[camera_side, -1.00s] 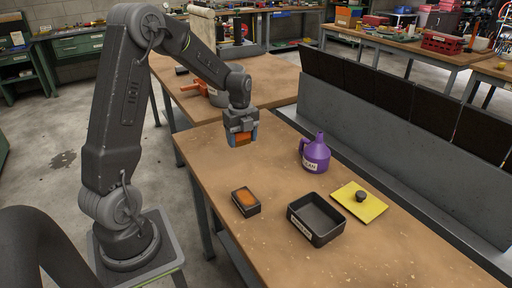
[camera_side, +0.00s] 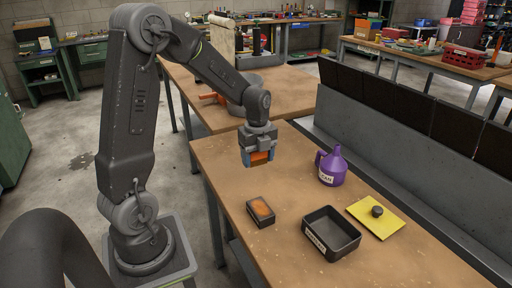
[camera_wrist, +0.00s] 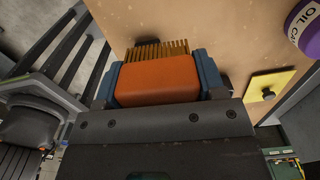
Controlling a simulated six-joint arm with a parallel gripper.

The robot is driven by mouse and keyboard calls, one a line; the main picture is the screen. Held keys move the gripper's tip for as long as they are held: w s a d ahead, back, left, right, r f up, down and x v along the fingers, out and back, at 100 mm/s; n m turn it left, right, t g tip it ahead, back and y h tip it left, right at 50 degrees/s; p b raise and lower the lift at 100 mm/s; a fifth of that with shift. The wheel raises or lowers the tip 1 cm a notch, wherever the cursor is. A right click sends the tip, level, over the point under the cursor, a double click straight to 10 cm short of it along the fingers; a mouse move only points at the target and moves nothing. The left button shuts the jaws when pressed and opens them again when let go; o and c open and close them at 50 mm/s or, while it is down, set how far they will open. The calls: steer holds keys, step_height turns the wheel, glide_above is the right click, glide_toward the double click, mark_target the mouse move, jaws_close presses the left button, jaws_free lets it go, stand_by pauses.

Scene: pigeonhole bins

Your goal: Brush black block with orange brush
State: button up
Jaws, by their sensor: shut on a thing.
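My gripper (camera_side: 258,157) is shut on the orange brush (camera_side: 260,156) and holds it above the table. In the wrist view the brush's orange back (camera_wrist: 158,78) sits between the blue fingers, with tan bristles beyond it. The black block (camera_side: 260,213) with an orange patch on top lies on the table, nearer the camera and below the gripper in the side view, apart from the brush. In the wrist view a small dark shape shows behind the bristles; I cannot tell what it is.
A black open tray (camera_side: 347,252) with a label stands right of the block. A yellow plate (camera_side: 366,222) with a dark knob lies beside it. A purple oil can (camera_side: 334,180) stands behind. A grey ledge with dark panels (camera_side: 400,92) runs along the table's far side.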

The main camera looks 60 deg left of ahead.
glide_above(255, 200)
steer(key=shift+f, duration=3.45)
steer(key=shift+d+f, duration=0.55)
steer(key=shift+d, duration=0.05)
steer(key=shift+c, duration=0.3)
steer(key=shift+d+f, duration=0.1)
steer(key=shift+d, duration=3.3)
steer(key=shift+a, duration=4)
step_height(255, 200, up, 8)
steer(key=shift+d, duration=0.1)
